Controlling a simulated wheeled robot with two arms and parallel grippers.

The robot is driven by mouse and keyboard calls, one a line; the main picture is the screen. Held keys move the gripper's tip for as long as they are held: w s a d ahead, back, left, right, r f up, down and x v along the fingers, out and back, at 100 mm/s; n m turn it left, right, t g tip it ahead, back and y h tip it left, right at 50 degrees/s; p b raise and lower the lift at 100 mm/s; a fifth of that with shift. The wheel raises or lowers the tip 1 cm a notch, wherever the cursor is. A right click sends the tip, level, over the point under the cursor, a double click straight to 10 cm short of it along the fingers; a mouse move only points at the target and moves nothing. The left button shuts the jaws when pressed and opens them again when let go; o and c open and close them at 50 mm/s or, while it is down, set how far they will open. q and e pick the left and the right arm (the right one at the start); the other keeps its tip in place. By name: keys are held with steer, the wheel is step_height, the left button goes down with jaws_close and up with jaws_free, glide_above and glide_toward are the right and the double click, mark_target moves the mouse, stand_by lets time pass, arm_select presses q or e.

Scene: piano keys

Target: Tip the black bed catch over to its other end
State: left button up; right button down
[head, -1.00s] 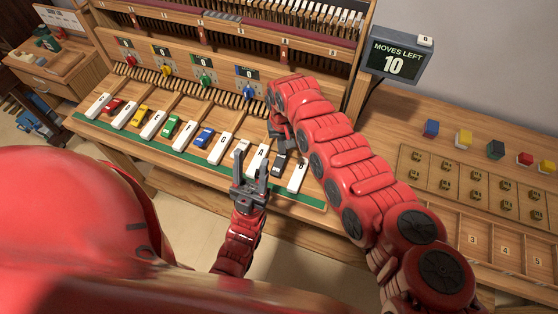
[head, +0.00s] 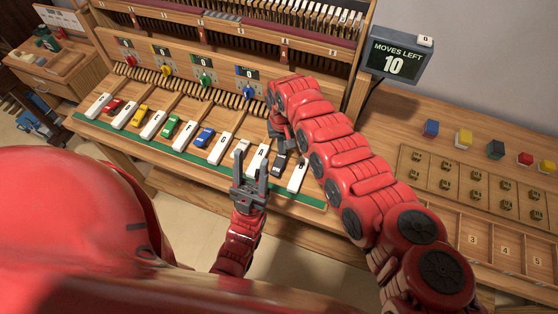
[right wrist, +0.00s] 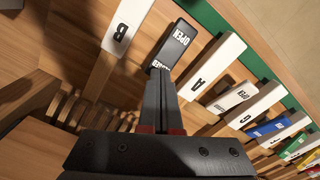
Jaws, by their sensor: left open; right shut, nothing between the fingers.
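The black bed catch (right wrist: 173,44) lies between the white A and B keys in the right wrist view. Its outer end reads OPEN; the word at its inner end is partly hidden by my fingers. In the head view the catch (head: 279,164) sits near the right end of the key row. My right gripper (right wrist: 160,72) is shut and empty, its fingertips at the catch's inner end, seemingly touching it. In the head view my right gripper (head: 279,136) is partly hidden by its arm. My left gripper (head: 250,182) is open and empty, in front of the key row.
The white A key (right wrist: 200,75) and B key (right wrist: 122,27) flank the catch closely. A pale catch (right wrist: 234,97) lies beyond A. A green strip (head: 180,158) runs along the keybed's front. A sign (head: 398,60) reads MOVES LEFT 10. Coloured blocks (head: 464,138) stand on the right bench.

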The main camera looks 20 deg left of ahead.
steer(key=shift+f+b, duration=1.05)
steer(key=shift+f, duration=0.1)
stand_by(0.3)
steer(key=shift+r, duration=0.2)
step_height(320, 180, up, 7)
steer(key=p, duration=0.5)
steer(key=shift+f, duration=0.1)
stand_by(0.5)
